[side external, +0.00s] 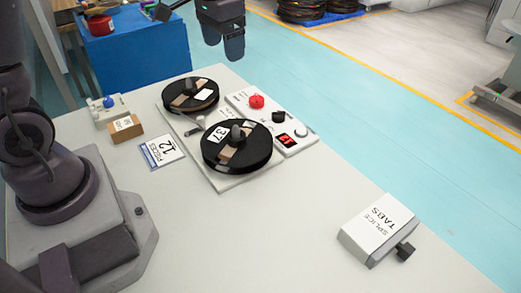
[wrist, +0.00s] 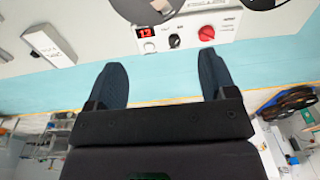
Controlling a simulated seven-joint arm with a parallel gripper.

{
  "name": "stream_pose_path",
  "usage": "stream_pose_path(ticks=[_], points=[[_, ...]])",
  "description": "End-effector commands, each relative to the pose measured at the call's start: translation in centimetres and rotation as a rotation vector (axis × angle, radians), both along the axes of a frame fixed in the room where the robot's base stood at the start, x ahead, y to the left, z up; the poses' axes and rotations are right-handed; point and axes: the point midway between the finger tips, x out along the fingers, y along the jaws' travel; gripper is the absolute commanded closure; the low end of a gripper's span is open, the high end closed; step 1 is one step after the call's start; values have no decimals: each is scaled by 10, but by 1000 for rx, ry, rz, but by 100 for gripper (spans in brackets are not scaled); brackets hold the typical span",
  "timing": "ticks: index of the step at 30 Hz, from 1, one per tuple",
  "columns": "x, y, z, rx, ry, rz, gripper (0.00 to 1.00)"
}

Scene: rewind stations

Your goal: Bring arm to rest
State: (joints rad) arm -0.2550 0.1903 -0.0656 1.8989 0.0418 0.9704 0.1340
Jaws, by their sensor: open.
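My gripper (side external: 233,47) is at the top of the side external view, raised in the air beyond the back edge of the table. In the wrist view my gripper (wrist: 158,82) shows two dark fingers spread well apart, with nothing between them but blue floor. The rewind station (side external: 225,182) stands on the table with two dark reels, a far reel (side external: 178,102) and a near reel (side external: 252,157). Its control panel (side external: 301,146) has a red knob (side external: 257,101), a black knob (side external: 278,116) and a lit red display (side external: 287,141). My gripper touches none of these.
A splice tabs box (side external: 365,222) lies at the right of the table (side external: 215,250). A card marked 12 (side external: 162,151), a small brown box (side external: 127,128) and a white device with a blue button (side external: 109,103) are at the left. A blue cabinet (side external: 140,50) stands behind.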

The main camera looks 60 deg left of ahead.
Motion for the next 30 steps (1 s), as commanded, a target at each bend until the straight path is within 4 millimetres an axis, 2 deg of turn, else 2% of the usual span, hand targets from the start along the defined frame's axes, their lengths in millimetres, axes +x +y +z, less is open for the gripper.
stream_pose_path(ticks=[1,3,9,12,15,22,30], points=[[-19,-11,12,4,-30,12,23],[-44,-22,23,5,-65,31,23],[-112,-50,39,-5,-181,50,23],[-139,-60,42,-14,-242,34,23],[-157,-67,46,-21,-301,7,23],[-168,-75,66,-27,-411,-35,23],[-168,-76,66,-27,-414,-44,23]])
